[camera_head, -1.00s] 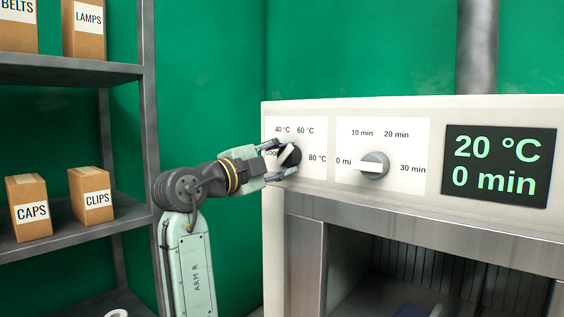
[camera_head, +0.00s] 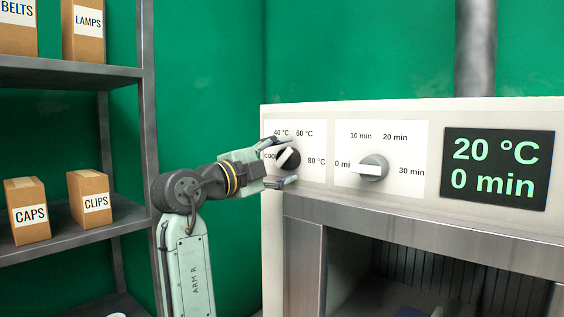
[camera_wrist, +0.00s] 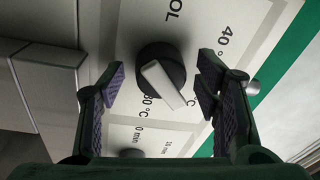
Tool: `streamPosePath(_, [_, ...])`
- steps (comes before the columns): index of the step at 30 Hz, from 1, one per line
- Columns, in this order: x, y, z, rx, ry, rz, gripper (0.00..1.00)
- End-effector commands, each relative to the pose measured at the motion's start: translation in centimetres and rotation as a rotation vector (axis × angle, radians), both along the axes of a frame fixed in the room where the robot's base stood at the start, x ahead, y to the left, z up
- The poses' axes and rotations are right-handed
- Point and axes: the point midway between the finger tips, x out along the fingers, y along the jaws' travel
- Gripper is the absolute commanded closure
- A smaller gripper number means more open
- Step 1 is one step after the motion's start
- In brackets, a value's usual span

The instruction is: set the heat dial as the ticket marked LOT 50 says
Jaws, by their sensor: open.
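The heat dial (camera_head: 289,158) is a black knob with a white pointer bar, on a white plate marked COOL, 40 °C, 60 °C and 80 °C. Its bar slants up and right, toward 60 °C. In the wrist view the dial (camera_wrist: 161,70) lies between my finger pads, with a gap on both sides. My gripper (camera_head: 283,163) is open, its fingers above and below the dial in the head view; the upper finger partly covers the plate. The display (camera_head: 498,167) reads 20 °C and 0 min. No LOT 50 ticket is in view.
A grey time dial (camera_head: 373,168) sits right of the heat dial, its bar toward 0 min. A metal ledge (camera_head: 420,233) and a dark opening lie below the panel. A shelf (camera_head: 75,72) with labelled boxes stands at left.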

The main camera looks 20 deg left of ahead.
Motion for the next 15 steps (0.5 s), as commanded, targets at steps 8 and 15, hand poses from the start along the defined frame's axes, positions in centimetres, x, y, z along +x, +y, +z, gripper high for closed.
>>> streamPosePath(8, [-0.1,0.1,-0.1,-0.001,0.001,0.001,0.41])
streamPosePath(15, [-3.1,1.5,-0.4,-0.002,0.0,0.004,0.41])
